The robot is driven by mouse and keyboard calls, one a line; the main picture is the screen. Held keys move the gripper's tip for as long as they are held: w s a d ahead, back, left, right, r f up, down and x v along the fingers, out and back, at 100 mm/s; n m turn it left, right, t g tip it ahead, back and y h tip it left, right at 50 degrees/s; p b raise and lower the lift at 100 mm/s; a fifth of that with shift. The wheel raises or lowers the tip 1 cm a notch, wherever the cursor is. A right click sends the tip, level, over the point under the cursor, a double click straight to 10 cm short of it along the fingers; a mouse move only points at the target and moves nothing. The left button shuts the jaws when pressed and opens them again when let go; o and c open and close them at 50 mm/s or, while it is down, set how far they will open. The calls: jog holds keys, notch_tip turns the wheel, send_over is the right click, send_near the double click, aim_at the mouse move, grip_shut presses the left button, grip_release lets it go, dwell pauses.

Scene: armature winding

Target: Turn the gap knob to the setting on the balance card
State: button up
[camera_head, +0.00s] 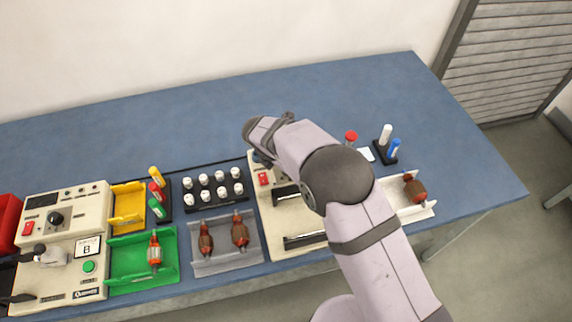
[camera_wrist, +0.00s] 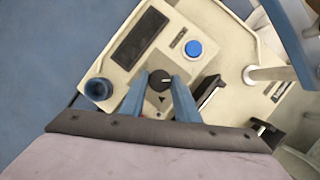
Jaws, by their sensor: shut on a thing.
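The pointer line points to the right in that view. A small dark triangle mark is on the panel just below the knob. My gripper (camera_wrist: 158,88) is shut on the knob, with one blue finger on each side. In the head view my arm covers the gripper and the knob. A card marked B (camera_head: 88,247) is on the left machine.
In the head view, a grey tray (camera_head: 225,268) with two armatures and a green tray (camera_head: 125,285) stand left. A pen stand (camera_head: 384,155) stands right. The table's back is clear.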

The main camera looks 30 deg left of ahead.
jog(key=m, duration=0.1)
jog(key=m+h+b, duration=0.1)
jog(key=m, duration=0.2)
jog(key=shift+a+f+g+h+b, duration=0.1)
jog(key=shift+a+g+h+b, duration=0.15)
jog(key=shift+g+h+b, duration=0.05)
jog(key=shift+w+a+m+g+h+b, duration=0.1)
jog(key=shift+m+g+h+b, duration=0.35)
jog(key=shift+m, duration=1.35)
jog(key=shift+r+m, duration=0.2)
jog(key=shift+m, duration=0.2)
jog(key=o, duration=1)
jog(key=shift+o, duration=0.2)
notch_tip(320, 180, up, 10)
jog(key=shift+p, duration=0.4)
